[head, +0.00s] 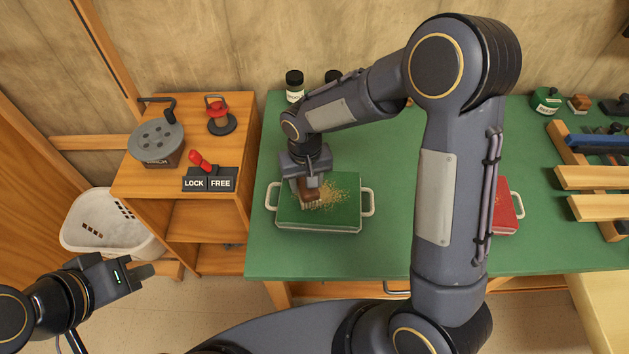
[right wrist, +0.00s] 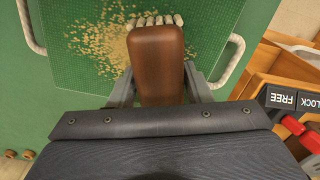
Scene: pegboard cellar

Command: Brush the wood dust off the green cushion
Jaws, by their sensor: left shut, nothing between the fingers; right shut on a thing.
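The green cushion (head: 342,219) lies on the green bench top, with a white handle at each side. Wood dust (head: 340,194) is scattered over its middle and far part; the dust also shows in the right wrist view (right wrist: 97,42). My right gripper (head: 311,190) is shut on a brown brush (right wrist: 157,55) with pale bristles. My left gripper (head: 146,271) is shut and empty, low at the left, away from the bench.
A wooden cabinet (head: 187,188) left of the bench carries a round grey device (head: 156,140), a red-handled item (head: 220,116) and a LOCK/FREE switch (head: 209,180). A red cushion (head: 507,207) lies right, partly behind my arm. A wooden rack (head: 590,178) stands far right. A white basket (head: 108,226) is on the floor.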

